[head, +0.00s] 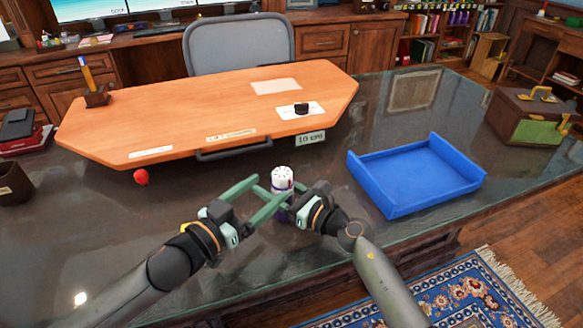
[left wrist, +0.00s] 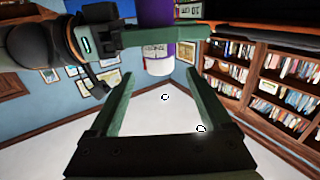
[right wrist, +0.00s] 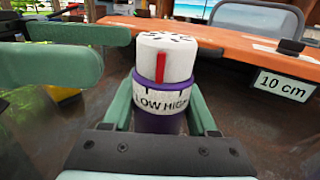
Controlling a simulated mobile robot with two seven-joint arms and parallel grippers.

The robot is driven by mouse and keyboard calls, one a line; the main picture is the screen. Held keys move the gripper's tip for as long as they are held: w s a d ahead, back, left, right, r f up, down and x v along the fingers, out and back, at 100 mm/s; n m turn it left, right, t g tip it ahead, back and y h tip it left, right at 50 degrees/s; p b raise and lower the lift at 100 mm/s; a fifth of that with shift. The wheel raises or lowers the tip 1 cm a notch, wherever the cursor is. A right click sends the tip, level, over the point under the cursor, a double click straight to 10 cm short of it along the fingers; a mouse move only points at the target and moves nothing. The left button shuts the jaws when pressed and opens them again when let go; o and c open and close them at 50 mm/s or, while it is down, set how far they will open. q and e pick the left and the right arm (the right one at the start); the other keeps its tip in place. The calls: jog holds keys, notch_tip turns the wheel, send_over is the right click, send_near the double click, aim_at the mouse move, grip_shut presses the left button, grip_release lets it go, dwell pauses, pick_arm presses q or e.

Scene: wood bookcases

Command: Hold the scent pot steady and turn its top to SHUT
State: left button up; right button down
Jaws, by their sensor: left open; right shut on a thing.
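The scent pot (head: 283,178) stands upright on the dark glass desk, with a white top, purple bands and a purple body. In the right wrist view, the pot's top (right wrist: 166,55) has a red mark above the lettering LOW HIGH; no SHUT lettering shows. My right gripper (head: 291,207) is shut on the pot's body below the lettered band. My left gripper (head: 266,188) is open, just left of the pot, its fingers about level with the top and not closed on it. The left wrist view shows the pot (left wrist: 158,50) beyond the left fingertips, partly hidden by a right finger.
A blue tray (head: 415,175) lies to the right. A red ball (head: 141,177) is at left. Clear desk lies between ball and pot.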

pick_arm(q)
jog(key=x, duration=0.9)
jog(key=shift+w, duration=0.1)
grip_shut()
dwell(0.4)
